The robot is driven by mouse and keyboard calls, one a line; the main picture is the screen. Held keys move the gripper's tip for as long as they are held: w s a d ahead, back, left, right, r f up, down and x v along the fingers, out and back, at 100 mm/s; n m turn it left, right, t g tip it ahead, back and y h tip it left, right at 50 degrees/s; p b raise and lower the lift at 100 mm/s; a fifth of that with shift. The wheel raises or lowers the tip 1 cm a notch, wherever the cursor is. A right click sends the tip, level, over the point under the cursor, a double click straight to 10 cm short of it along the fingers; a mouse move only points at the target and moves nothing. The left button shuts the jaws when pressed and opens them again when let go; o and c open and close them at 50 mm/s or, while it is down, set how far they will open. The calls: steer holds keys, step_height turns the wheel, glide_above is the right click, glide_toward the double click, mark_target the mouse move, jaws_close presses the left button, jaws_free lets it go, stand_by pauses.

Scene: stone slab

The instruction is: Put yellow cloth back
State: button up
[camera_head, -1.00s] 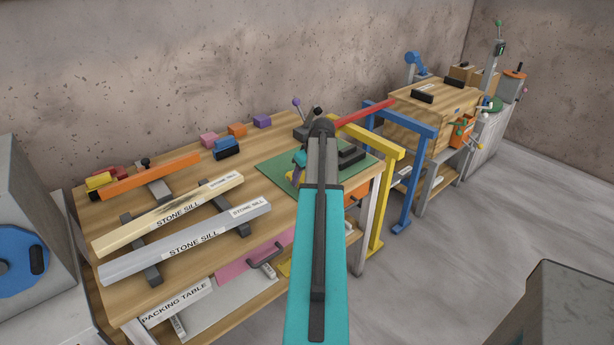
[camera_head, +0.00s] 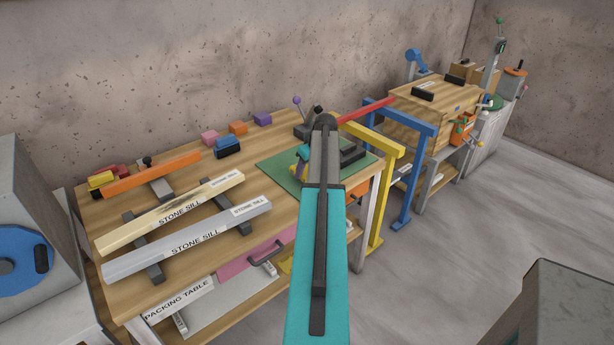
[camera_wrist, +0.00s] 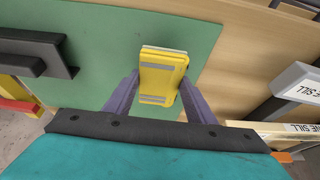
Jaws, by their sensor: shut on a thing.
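The yellow cloth (camera_wrist: 162,72) looks like a thick folded pad with grey bands, in the middle of the wrist view. My gripper (camera_wrist: 160,92) is shut on it, with a purple finger on each side. The cloth is over the green mat (camera_wrist: 95,85); I cannot tell whether it touches the mat. In the head view the mat (camera_head: 275,172) lies at the right end of the packing table (camera_head: 185,270). My teal and grey arm hides most of the gripper and cloth there.
Two stone sills (camera_head: 185,240) lie on dark supports at the left. Yellow (camera_head: 386,150) and blue (camera_head: 408,190) frames stand to the right.

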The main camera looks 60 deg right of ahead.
steer(key=shift+f+p, duration=0.6)
steer(key=shift+f, duration=1)
steer(key=shift+f, duration=0.1)
steer(key=o, duration=1)
steer(key=shift+r, duration=0.25)
steer(key=shift+b+v, duration=1.8)
steer(key=shift+v, duration=4.1)
steer(key=shift+s, duration=0.15)
